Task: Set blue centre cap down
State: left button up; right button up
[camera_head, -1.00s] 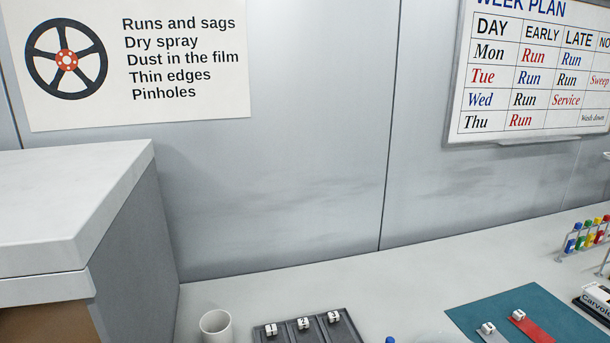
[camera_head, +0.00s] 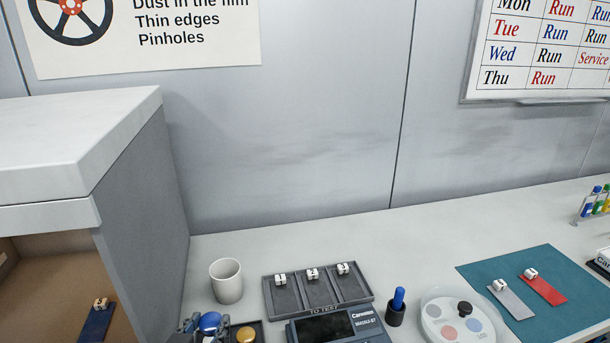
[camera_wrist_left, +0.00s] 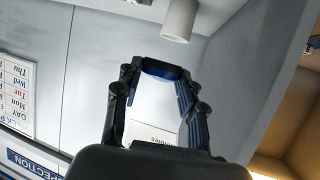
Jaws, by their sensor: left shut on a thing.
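The blue centre cap (camera_head: 209,321) is a rounded blue piece at the bottom of the head view. My left gripper (camera_head: 205,330) is around it, only partly in the picture. In the left wrist view the left gripper (camera_wrist_left: 162,80) is shut on the cap, which shows as a dark blue band (camera_wrist_left: 165,70) between the fingertips. A yellow cap (camera_head: 246,335) lies just right of the gripper, on a dark tray (camera_head: 259,327) cut off by the lower edge. Whether the blue cap touches anything below it is hidden. My right gripper is not in view.
A white mug (camera_head: 227,283) stands behind the gripper. A three-compartment dark tray (camera_head: 318,308), a grey meter (camera_head: 365,318), a blue pen in a black holder (camera_head: 396,315) and a white round dish (camera_head: 435,327) stand to the right. A grey cabinet (camera_head: 140,190) borders the left.

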pick_arm(q)
jog(key=shift+f, duration=0.1)
jog(key=shift+s+a+f, duration=0.15)
jog(key=shift+s+f, duration=0.05)
jog(key=s+a+f+m+g+h+p, duration=0.1)
jog(key=s+m+h+p, duration=0.3)
jog(key=s, duration=0.4)
jog(key=s+a+m+g+h+p, duration=0.1)
jog(key=s+m+h+p, duration=0.3)
jog(key=s, duration=0.4)
jog(key=shift+s+a+f+g+h, duration=0.15)
jog(key=shift+f+g+h, duration=0.25)
jog(key=shift+g, duration=0.2)
